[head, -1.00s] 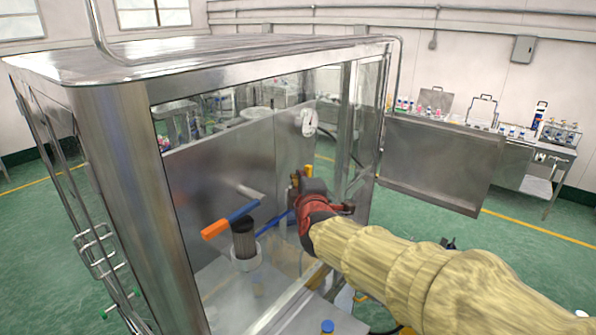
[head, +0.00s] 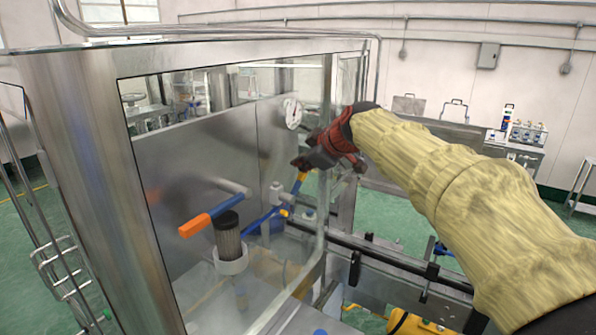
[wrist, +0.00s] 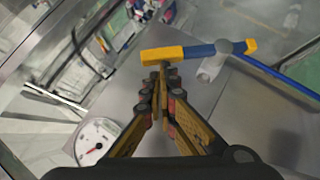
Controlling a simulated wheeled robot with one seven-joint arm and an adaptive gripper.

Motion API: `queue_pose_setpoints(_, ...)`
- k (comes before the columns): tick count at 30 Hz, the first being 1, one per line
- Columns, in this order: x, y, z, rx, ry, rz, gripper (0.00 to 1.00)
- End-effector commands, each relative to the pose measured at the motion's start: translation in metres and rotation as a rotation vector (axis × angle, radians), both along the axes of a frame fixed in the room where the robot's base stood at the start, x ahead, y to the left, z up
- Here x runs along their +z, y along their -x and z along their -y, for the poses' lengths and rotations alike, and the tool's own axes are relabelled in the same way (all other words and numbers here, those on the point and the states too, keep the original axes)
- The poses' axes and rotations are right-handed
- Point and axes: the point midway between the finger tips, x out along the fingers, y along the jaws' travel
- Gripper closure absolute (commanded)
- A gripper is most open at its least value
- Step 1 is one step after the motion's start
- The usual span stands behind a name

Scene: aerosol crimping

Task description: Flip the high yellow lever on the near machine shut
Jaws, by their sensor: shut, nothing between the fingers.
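The yellow-ended lever (head: 301,180) is on the near machine (head: 80,130), inside its glass-walled cabinet. My gripper (head: 300,163) is shut and empty, close above the yellow grip in the head view. In the wrist view my gripper (wrist: 160,88) has its fingertips together near the grip; whether they touch it I cannot tell.
An orange-ended lever (head: 195,227) sticks out left of the yellow one, above a dark ribbed cylinder (head: 228,238) in a white cup. A round gauge (head: 292,113) is on the back panel. The cabinet's metal post and glass edge stand close to my arm.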

Motion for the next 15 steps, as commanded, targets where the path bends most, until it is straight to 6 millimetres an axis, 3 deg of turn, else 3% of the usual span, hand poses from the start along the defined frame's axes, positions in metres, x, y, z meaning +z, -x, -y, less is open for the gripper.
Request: queue_pose_setpoints(15,-0.029,-0.028,0.022,0.000,-0.274,-0.355,1.00)
